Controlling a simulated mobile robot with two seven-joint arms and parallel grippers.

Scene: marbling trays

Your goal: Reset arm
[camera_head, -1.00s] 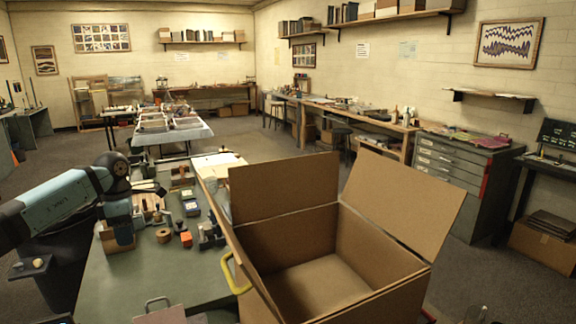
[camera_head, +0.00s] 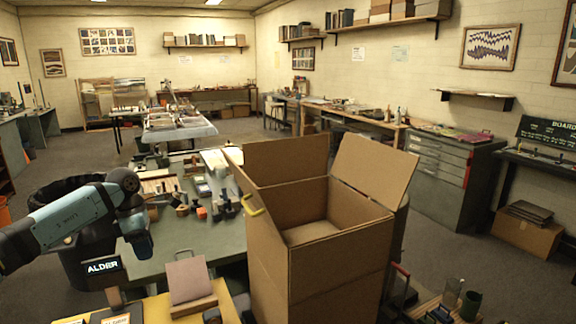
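My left arm comes in from the left, and its gripper (camera_head: 142,246) points down over the left part of the green table (camera_head: 183,240). The fingertips are small and dark, so I cannot tell whether they are open or shut. I see nothing clearly held. My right gripper is out of view. A large open cardboard box (camera_head: 315,270) with raised flaps stands right of the arm, apart from it.
Small blocks and tools, among them an orange block (camera_head: 202,212), sit along the table's far part. A pinkish board (camera_head: 187,280) leans in a wooden holder on a yellow surface (camera_head: 152,308) in front. Bare green tabletop lies right of the gripper.

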